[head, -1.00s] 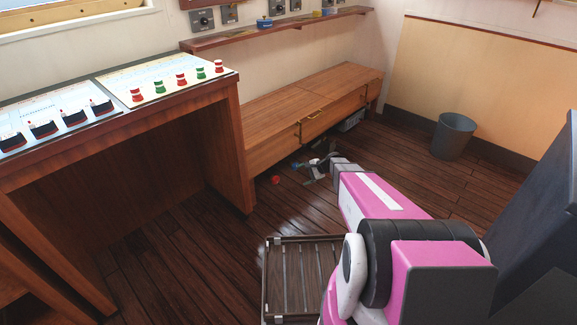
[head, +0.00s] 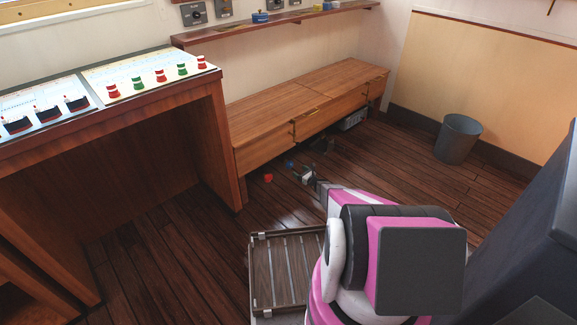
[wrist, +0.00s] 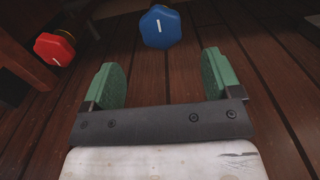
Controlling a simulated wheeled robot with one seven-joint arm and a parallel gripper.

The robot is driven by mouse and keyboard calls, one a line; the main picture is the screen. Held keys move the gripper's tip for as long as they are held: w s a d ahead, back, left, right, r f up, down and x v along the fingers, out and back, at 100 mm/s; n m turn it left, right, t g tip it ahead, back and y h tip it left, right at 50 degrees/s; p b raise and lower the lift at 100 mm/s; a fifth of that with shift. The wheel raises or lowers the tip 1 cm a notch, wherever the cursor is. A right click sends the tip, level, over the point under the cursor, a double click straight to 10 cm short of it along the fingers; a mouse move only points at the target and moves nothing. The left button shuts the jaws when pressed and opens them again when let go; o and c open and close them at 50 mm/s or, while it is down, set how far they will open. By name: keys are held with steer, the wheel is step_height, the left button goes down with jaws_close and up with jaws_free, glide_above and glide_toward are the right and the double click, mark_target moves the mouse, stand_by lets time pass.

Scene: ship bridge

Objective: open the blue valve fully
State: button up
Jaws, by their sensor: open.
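The blue valve (wrist: 160,27) shows in the wrist view as an octagonal knob with a white line on its face, at the top middle. In the head view it is a small blue spot (head: 290,164) low in front of the wooden bench. My gripper (wrist: 164,76) is open and empty, its two green-padded fingers apart. The blue knob lies beyond the fingertips, between their lines and apart from them. A red valve (wrist: 54,48) with a white line is to the left of my left finger. It also shows in the head view (head: 268,177). In the head view my gripper (head: 302,171) is small and partly hidden by my arm.
The wooden bench (head: 300,105) runs along the back wall. A console (head: 120,110) stands at the left, and a grey bin (head: 458,138) at the right. A grey basket (head: 352,121) is under the bench. The plank floor between bench and bin is clear.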

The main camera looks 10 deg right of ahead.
mark_target(291, 165)
steer(key=x, duration=0.9)
steer(key=shift+w+a, duration=0.15)
steer(key=shift+w, duration=0.15)
steer(key=c, duration=0.9)
